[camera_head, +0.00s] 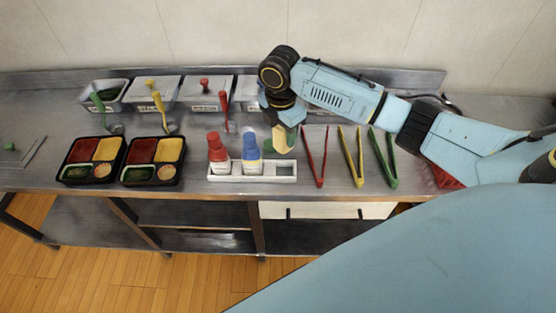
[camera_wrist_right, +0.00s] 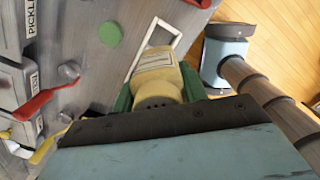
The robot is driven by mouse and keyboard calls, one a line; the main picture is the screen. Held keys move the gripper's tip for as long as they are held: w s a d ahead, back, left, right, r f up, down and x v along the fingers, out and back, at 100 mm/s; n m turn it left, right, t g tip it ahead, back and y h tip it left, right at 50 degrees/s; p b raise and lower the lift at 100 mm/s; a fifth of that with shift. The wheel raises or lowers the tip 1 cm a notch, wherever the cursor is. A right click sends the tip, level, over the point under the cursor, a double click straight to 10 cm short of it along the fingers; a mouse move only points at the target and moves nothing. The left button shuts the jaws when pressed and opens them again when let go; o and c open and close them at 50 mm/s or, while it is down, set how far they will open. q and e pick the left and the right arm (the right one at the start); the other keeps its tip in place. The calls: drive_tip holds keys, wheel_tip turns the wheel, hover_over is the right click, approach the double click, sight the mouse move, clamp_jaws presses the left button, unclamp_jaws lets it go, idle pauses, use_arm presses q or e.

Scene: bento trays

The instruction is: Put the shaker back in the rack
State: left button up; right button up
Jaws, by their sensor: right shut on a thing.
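My right gripper (camera_head: 284,130) is shut on a pale yellow shaker (camera_head: 281,141). It holds the shaker up behind and above the right end of the white rack (camera_head: 240,178). A red-topped shaker (camera_head: 217,148) and a blue-topped shaker (camera_head: 250,149) stand in the rack. The rack's right-hand slot (camera_head: 285,170) is empty. In the right wrist view the yellow shaker (camera_wrist_right: 158,78) sits between green fingers (camera_wrist_right: 155,95), its labelled side showing. Part of the rack (camera_wrist_right: 176,24) shows beyond it. My left gripper is not in view.
Red tongs (camera_head: 318,160), yellow tongs (camera_head: 352,160) and green tongs (camera_head: 384,160) lie right of the rack. Two black bento trays (camera_head: 122,184) lie to the left. Several metal containers (camera_head: 200,92) with utensils stand behind.

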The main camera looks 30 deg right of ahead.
sight(285, 146)
drive_tip(key=f, duration=0.5)
drive_tip(key=shift+s+d, duration=0.2)
drive_tip(key=shift+d, duration=0.05)
drive_tip(key=shift+f, duration=0.35)
wheel_tip(285, 146, down, 4)
drive_tip(key=shift+r, duration=0.15)
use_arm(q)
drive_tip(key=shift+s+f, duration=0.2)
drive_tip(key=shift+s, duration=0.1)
use_arm(e)
drive_tip(key=shift+w, duration=0.1)
use_arm(q)
drive_tip(key=shift+b, duration=0.3)
use_arm(e)
drive_tip(key=shift+f, duration=0.2)
drive_tip(key=shift+f, duration=0.25)
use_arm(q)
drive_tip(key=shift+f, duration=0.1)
use_arm(e)
drive_tip(key=o, duration=1.1)
drive_tip(key=shift+r, duration=0.15)
